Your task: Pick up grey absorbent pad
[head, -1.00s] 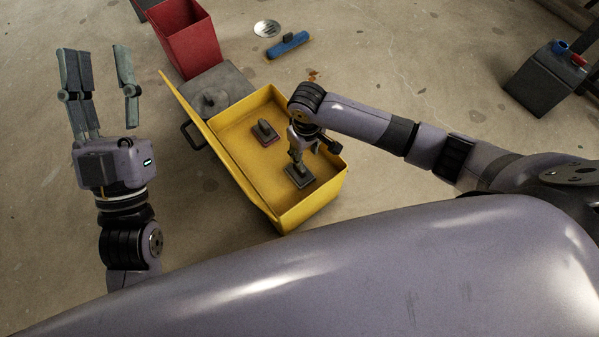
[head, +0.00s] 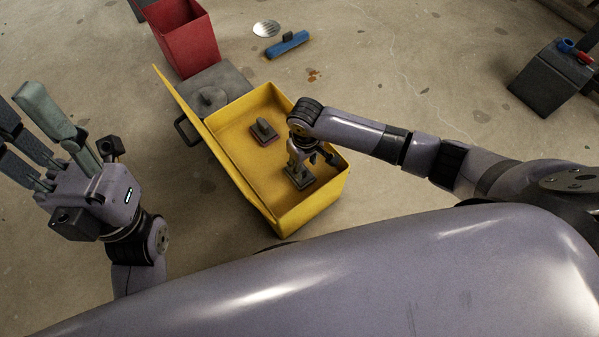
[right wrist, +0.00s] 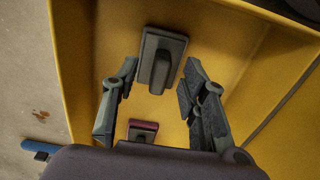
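The grey absorbent pad (head: 302,185), a flat block with a raised grip, lies on the floor of the yellow tray (head: 235,135) near its front end. My right gripper (head: 300,166) points down over it and partly hides it. In the right wrist view the pad (right wrist: 162,58) shows just beyond the open fingers, its grip lined up with the gap between them. Neither finger visibly touches the grip. My left gripper (head: 18,103) is open and empty above the floor at the left.
A second pad with a maroon base (head: 264,132) lies deeper in the tray. A grey lid-like block (head: 213,90) and a red bin (head: 185,40) stand behind it. A blue tool (head: 288,43) and a round metal disc (head: 266,28) lie beyond. A dark box (head: 545,78) is far right.

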